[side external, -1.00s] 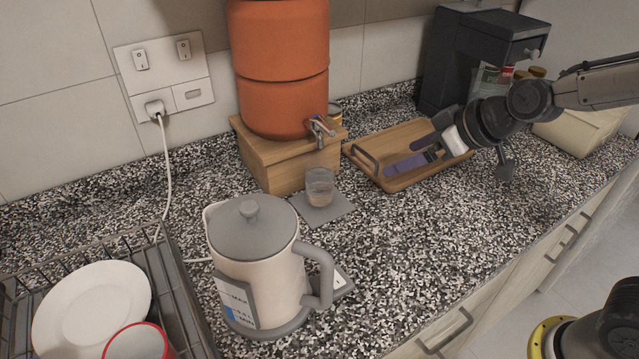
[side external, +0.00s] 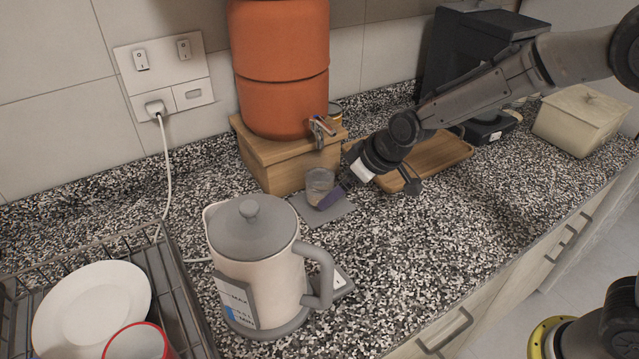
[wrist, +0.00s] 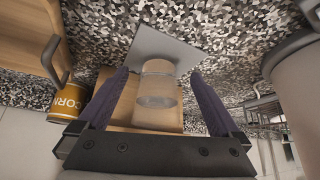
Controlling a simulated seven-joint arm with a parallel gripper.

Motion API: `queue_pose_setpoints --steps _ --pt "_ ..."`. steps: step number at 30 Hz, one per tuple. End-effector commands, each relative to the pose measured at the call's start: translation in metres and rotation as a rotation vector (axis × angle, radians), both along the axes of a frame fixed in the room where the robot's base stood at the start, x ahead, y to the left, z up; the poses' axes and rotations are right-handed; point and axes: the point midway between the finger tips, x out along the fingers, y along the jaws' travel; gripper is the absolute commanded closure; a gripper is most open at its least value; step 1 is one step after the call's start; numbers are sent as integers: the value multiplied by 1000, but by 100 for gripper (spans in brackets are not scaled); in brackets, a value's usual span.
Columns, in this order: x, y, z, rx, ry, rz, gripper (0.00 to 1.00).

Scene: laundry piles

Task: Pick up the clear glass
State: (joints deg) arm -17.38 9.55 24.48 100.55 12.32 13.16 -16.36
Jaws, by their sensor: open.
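The clear glass (side external: 319,182) stands upright on a small grey mat (side external: 339,209) below the tap of the orange water dispenser. My gripper (side external: 337,186) is open at the glass, with one purple finger in front of its right side in the side view; the other finger is mostly hidden there. In the wrist view the glass (wrist: 158,86) shows between the two spread fingers of my gripper (wrist: 160,74). A gap shows on each side of the glass, so the fingers look apart from it.
The orange dispenser (side external: 280,70) with its metal tap (side external: 320,127) sits on a wooden stand (side external: 285,172) behind the glass. A kettle (side external: 255,260) stands in front left. A wooden tray (side external: 440,153) lies to the right. A corn can (wrist: 70,98) is close by.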

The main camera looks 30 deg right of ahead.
Motion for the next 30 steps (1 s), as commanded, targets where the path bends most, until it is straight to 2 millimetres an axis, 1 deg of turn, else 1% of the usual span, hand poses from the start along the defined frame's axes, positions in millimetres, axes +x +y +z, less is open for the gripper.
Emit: queue_pose_setpoints --steps 5,11,15,19,26,29,30 --pt "8 4 0 1 -1 -1 0" --pt "34 14 0 0 -1 1 0" --pt "43 18 -18 0 2 -1 0" --pt "47 20 -25 0 1 -1 0" --pt "48 20 -25 0 -1 0 0" --pt "48 20 -25 0 -1 0 16" --pt "48 20 -25 0 -1 0 23"
